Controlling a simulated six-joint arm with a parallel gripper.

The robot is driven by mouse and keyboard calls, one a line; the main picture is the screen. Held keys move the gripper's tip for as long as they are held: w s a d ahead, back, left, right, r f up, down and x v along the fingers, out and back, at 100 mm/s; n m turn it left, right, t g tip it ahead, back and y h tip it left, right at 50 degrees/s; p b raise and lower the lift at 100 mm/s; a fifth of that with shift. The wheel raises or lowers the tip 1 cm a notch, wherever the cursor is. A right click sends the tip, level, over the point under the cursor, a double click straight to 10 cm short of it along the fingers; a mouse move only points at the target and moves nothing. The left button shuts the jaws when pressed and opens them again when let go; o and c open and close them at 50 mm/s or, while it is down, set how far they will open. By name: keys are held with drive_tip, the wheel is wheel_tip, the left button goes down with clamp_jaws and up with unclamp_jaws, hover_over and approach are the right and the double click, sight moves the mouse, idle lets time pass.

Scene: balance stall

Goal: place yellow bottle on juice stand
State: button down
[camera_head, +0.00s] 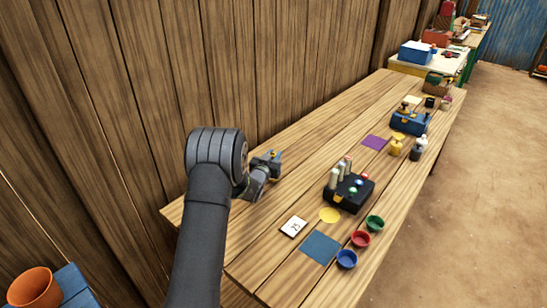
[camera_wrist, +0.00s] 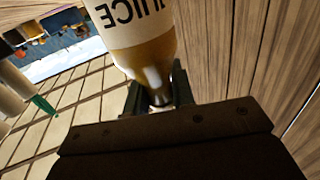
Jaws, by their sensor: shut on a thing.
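My gripper (camera_head: 270,160) is near the plank wall, over the far left part of the wooden table. In the wrist view my gripper (camera_wrist: 160,95) is shut on an amber-yellow bottle (camera_wrist: 147,52) by its narrow end. The bottle's pale label reads JUICE upside down, and its far end runs out of the picture. In the head view the bottle is mostly hidden, with only a small yellowish spot at the jaws. I cannot tell for sure which thing is the juice stand; a yellow round patch (camera_head: 330,215) lies on the table.
A black box (camera_head: 348,192) with pale bottles stands mid-table. Nearby are a white card (camera_head: 294,227), a blue square (camera_head: 320,247) and green (camera_head: 375,223), red (camera_head: 361,239) and blue (camera_head: 347,259) bowls. A purple square (camera_head: 375,142) and a blue box (camera_head: 409,123) lie farther back.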

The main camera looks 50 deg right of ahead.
drive_tip(key=shift+f, duration=0.2)
drive_tip(key=shift+f, duration=0.1)
drive_tip(key=shift+f, duration=0.15)
drive_tip(key=c, duration=1.2)
unclamp_jaws()
drive_tip(key=v, duration=0.8)
drive_tip(key=shift+o, duration=0.2)
wheel_tip(320, 180, up, 8)
drive_tip(key=shift+d, duration=0.25)
